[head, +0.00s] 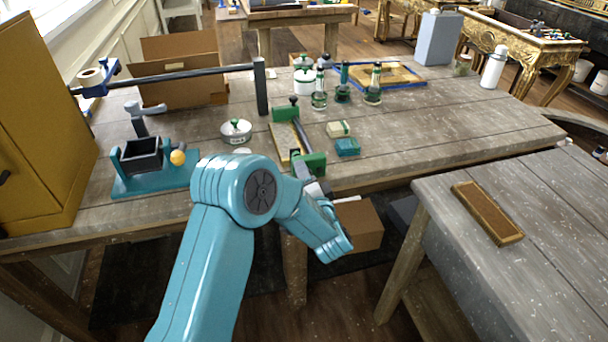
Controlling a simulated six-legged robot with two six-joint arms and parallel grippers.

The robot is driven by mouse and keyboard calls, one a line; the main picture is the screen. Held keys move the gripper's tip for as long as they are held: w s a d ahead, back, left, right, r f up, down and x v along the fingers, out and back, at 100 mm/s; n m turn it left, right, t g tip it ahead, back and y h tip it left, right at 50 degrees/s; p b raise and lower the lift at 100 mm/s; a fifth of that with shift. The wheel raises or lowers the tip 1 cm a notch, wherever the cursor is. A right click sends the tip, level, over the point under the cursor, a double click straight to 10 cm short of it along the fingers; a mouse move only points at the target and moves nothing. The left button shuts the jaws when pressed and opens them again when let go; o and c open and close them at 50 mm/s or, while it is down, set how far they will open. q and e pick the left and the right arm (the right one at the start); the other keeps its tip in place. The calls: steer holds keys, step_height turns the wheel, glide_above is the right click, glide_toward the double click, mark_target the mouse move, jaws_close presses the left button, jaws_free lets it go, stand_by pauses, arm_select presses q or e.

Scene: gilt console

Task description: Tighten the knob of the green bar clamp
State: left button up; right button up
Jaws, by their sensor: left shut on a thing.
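The green bar clamp (308,164) lies on the workbench in the middle of the head view. It has a green block at each end, a dark bar between them and a small black ball at its far end. A light wooden piece lies along its left side. My left gripper (318,188) is at the clamp's near end, by the bench's front edge, and is shut on the clamp's knob. The knob itself is hidden by the gripper and wrist. My right gripper is not in view.
Green-based bottles (342,85) stand behind. A teal block (347,147) lies right of the clamp.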

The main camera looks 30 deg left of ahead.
arm_select(q)
steer(key=shift+d+f, duration=0.1)
steer(key=shift+d, duration=0.15)
steer(key=o, duration=0.8)
steer(key=shift+s, duration=0.1)
steer(key=b+v, duration=0.2)
steer(key=v, duration=1.4)
steer(key=shift+s+d, duration=0.1)
steer(key=shift+d, duration=0.1)
